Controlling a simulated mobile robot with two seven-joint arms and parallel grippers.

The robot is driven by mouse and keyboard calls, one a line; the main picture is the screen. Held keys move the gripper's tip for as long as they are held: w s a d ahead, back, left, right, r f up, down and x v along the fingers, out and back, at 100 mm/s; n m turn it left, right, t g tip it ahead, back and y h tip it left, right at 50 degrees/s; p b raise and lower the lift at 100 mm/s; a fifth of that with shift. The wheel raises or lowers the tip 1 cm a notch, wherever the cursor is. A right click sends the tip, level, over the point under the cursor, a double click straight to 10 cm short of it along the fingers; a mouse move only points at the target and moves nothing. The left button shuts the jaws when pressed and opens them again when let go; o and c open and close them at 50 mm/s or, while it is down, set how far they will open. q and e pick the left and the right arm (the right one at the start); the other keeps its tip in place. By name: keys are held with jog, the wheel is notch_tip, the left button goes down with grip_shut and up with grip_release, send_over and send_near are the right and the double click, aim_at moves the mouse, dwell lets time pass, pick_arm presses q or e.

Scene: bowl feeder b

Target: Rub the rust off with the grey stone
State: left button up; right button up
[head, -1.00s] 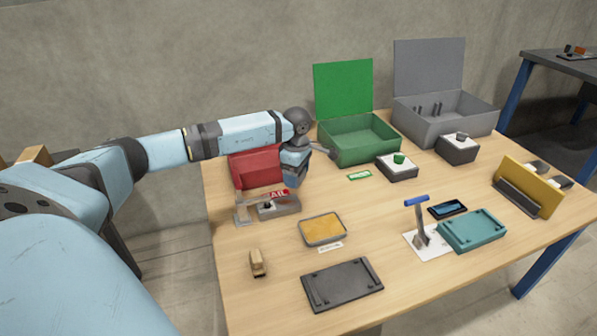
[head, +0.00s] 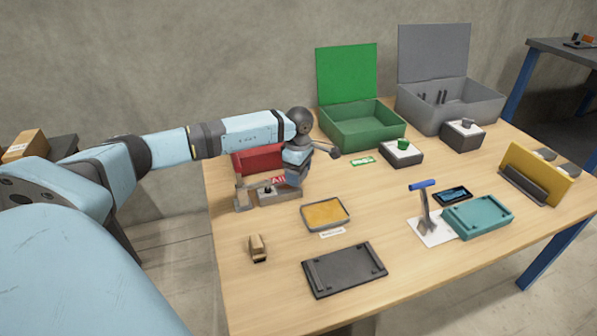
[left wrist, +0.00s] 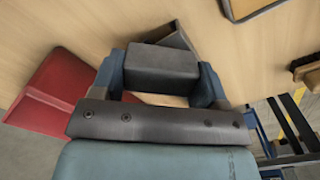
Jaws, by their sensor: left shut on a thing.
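My left gripper (head: 295,178) is low over the table, beside the right end of a grey fixture (head: 245,203) with a small dark knob. In the left wrist view its two blue fingers are shut on a grey block (left wrist: 162,66), which looks like the grey stone. A darker grey piece (left wrist: 178,36) shows just beyond the block; whether they touch I cannot tell. In the head view the block is hidden by the gripper. I cannot make out a rust patch. My right gripper is not in view.
A red bin (head: 258,160) stands behind the gripper, with a red sign partly covered. A tray with a yellow-orange pad (head: 325,213) lies in front. A small brush (head: 257,247), a black plate (head: 344,270) and an open green box (head: 362,125) stand around.

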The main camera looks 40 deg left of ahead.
pick_arm(q)
jog(key=shift+f+b, duration=0.5)
jog(key=shift+f, duration=0.55)
jog(key=shift+s+r, duration=0.1)
